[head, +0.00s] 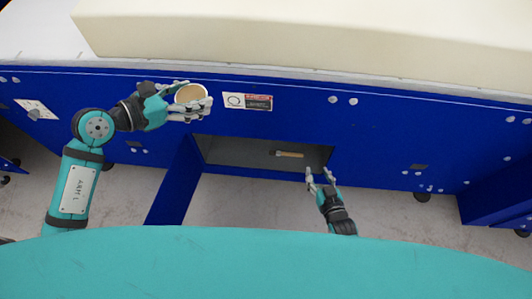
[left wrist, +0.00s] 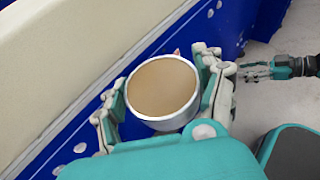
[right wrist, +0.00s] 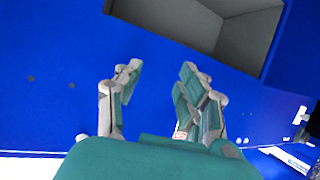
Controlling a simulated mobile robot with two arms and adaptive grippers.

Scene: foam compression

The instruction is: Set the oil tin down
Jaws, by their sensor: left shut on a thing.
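The oil tin (head: 190,93) is a round tin with a tan top and a silvery rim. My left gripper (head: 192,100) is shut on it and holds it in front of the blue machine's front, below the cream foam block. In the left wrist view the tin (left wrist: 162,88) sits between both fingers, its top facing the camera. My right gripper (head: 320,177) is open and empty, in front of the right edge of the open compartment. In the right wrist view its fingers (right wrist: 158,100) stand apart with nothing between them.
The cream foam block (head: 320,35) lies on the machine's top. The blue machine front (head: 400,130) has an open grey compartment (head: 235,152) with a small brownish object (head: 288,154) inside. A blue door (head: 176,180) hangs open at its left.

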